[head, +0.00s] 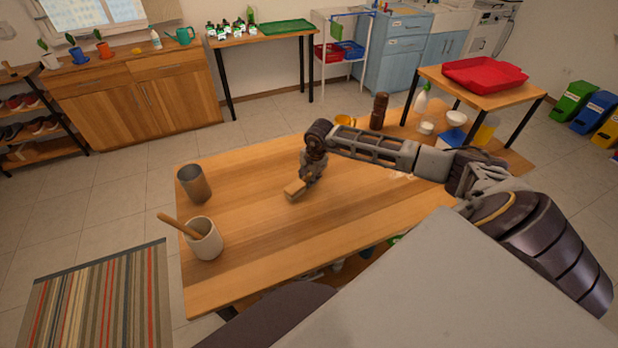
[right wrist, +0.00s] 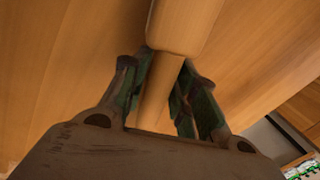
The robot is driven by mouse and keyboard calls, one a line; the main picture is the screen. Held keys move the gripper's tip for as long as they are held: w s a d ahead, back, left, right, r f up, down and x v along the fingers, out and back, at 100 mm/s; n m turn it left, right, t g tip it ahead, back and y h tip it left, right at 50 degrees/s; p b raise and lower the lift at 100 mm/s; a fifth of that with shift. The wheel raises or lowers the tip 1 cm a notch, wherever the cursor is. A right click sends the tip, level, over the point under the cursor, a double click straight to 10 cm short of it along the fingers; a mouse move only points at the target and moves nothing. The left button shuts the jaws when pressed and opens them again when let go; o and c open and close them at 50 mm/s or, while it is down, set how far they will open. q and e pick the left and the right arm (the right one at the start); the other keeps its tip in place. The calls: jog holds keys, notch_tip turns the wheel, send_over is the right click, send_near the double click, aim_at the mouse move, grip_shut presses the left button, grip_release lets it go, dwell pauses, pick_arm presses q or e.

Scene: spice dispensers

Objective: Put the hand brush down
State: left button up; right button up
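The hand brush (head: 296,189) has a light wooden body and is at the middle of the wooden table (head: 250,245), low over or on its top; I cannot tell whether it touches. My right gripper (head: 308,180) points down at it from above. In the right wrist view, the brush's wooden handle (right wrist: 160,88) runs between the two fingers of my right gripper (right wrist: 166,72), which close on its sides. The wider wooden body (right wrist: 185,25) sticks out beyond the fingertips. The bristles are hidden. My left gripper is out of view.
A grey metal cup (head: 194,184) and a white pot (head: 204,240) with a wooden stick stand at the table's left. The table's front middle is clear.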

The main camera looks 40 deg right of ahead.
aim_at(310, 174)
jog(key=shift+r, duration=0.5)
jog(key=v, duration=0.4)
jog(key=shift+s+r, duration=0.15)
jog(key=shift+r, duration=0.2)
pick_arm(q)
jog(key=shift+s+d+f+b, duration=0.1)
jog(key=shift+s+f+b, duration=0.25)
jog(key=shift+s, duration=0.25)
pick_arm(e)
jog(key=v, duration=0.6)
jog(key=shift+r, duration=0.25)
